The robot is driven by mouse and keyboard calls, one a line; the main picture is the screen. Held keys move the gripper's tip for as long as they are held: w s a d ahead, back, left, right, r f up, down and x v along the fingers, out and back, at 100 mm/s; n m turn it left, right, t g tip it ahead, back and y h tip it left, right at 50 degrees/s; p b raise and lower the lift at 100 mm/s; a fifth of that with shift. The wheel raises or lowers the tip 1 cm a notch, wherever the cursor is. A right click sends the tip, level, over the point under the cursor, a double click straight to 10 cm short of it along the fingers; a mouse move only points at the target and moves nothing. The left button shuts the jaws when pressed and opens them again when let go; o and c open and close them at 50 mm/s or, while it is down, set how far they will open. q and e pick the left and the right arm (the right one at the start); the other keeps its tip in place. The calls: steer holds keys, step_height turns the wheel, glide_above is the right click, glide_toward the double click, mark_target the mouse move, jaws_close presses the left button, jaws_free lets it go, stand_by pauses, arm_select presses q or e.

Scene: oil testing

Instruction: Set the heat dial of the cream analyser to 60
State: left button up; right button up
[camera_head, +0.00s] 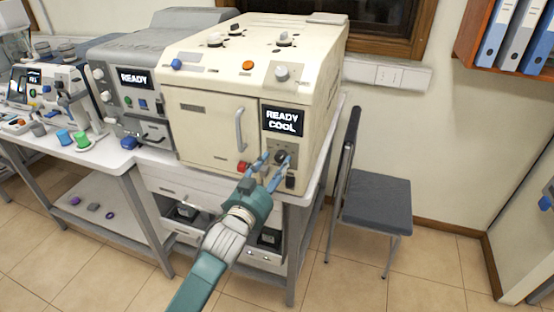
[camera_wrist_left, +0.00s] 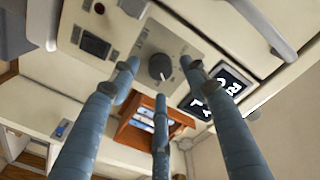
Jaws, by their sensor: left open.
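The cream analyser (camera_head: 205,112) stands on the bench, and its display (camera_head: 283,121) reads READY COOL. A dark dial (camera_head: 281,157) sits on a grey plate below the display. My left gripper (camera_head: 272,160) is open in front of this dial, its blue fingers spread around it. In the left wrist view the dark round dial (camera_wrist_left: 160,66) shows between the tips of the three fingers of my left gripper (camera_wrist_left: 160,75). I cannot tell whether any finger touches it. The dial's scale is too small to read. My right gripper is out of view.
A red button (camera_head: 243,165) sits left of the dial and a dark switch (camera_head: 291,182) below it. The analyser's door handle (camera_head: 239,130) stands out nearby. A grey analyser (camera_head: 135,98) is at the left. A dark chair (camera_head: 375,205) stands at the right. The floor in front is clear.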

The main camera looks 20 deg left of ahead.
arm_select(q)
steer(key=shift+w, duration=1.1)
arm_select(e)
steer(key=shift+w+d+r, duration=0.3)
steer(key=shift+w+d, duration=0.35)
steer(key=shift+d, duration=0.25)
arm_select(q)
steer(key=c, duration=1.2)
steer(key=shift+o, duration=0.2)
steer(key=n, duration=0.3)
steer(key=shift+p, duration=0.4)
steer(key=o, duration=1.2)
steer(key=shift+c, duration=0.2)
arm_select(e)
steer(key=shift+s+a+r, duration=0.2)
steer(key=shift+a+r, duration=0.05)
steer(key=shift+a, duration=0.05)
arm_select(q)
steer(key=shift+s, duration=0.1)
